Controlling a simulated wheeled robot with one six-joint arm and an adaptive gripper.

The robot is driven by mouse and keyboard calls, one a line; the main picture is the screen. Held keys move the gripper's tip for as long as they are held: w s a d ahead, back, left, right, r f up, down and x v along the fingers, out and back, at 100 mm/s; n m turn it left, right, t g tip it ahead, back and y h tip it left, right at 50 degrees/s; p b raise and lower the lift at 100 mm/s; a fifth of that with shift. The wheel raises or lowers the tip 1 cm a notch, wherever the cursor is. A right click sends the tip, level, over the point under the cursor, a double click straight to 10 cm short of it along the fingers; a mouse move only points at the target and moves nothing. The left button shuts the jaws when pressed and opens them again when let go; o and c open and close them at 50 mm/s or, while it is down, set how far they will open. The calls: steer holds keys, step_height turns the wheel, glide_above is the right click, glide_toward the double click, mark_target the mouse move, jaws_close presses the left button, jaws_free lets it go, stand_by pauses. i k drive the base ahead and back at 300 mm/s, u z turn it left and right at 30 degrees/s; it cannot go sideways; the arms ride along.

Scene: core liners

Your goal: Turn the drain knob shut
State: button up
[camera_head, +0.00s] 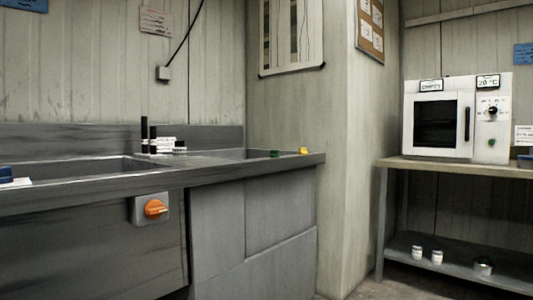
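An orange knob (154,209) sits on a grey square plate (140,210) on the front of the grey sink bench (75,235). Its grip lies close to level, tilted slightly. No mark on the plate is readable, so I cannot tell from it whether the drain is open or shut. A sunken sink basin (85,168) lies above and to the left of the knob. My gripper is not in view, and nothing touches the knob.
Black and white items (160,143) stand at the bench's back. Small green (275,153) and yellow (303,151) objects lie near its right end. A white oven (455,118) stands on a shelf table (440,163) at right. The space before the knob looks clear.

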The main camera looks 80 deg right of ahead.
mark_target(302, 151)
steer(key=u, duration=0.4)
steer(key=i, duration=0.15)
steer(key=z, duration=3.6)
